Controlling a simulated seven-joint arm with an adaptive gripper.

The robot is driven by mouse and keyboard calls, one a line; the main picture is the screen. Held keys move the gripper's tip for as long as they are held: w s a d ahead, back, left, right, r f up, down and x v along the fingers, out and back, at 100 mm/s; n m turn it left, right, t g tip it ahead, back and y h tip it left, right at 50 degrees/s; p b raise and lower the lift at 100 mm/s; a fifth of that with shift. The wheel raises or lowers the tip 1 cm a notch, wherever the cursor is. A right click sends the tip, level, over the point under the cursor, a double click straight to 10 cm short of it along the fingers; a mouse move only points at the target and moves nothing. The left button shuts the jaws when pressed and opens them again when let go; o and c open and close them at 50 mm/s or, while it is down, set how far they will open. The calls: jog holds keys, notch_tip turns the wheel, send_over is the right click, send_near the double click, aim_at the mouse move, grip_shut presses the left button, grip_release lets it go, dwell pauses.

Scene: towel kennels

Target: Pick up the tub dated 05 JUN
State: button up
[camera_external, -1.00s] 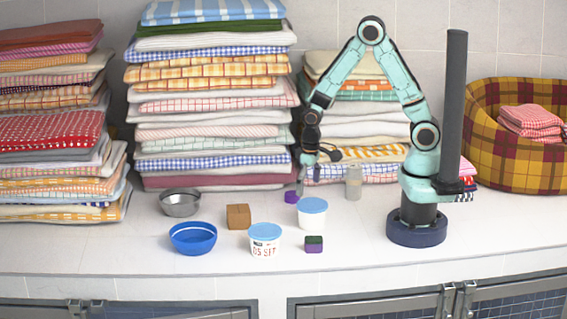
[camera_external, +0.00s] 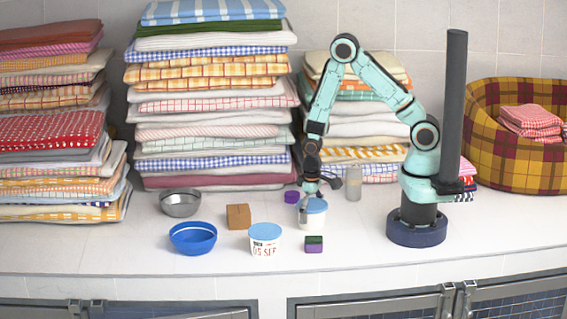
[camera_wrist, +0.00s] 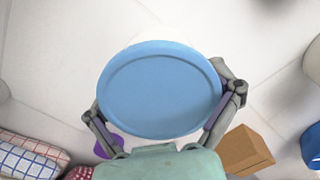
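A white tub with a blue lid (camera_external: 315,206) stands upright on the counter, and its lid fills the middle of the wrist view (camera_wrist: 160,88). No date shows on this tub. My gripper (camera_external: 319,199) is open and lowered around it, with one finger on each side of the lid in the wrist view (camera_wrist: 165,103). I cannot tell whether the fingers touch it. A second blue-lidded tub (camera_external: 265,240) stands in front and to the left. Its label appears to read 05 SEP, with the last letter unclear.
A brown box (camera_external: 238,217), blue bowl (camera_external: 193,238) and metal bowl (camera_external: 180,203) stand left. A green-and-purple block (camera_external: 314,244) lies in front, a purple object (camera_external: 291,197) behind. A grey cylinder (camera_external: 353,184) stands behind right. Towel stacks (camera_external: 210,120) line the back.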

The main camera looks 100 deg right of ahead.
jog(key=shift+c, duration=1.4)
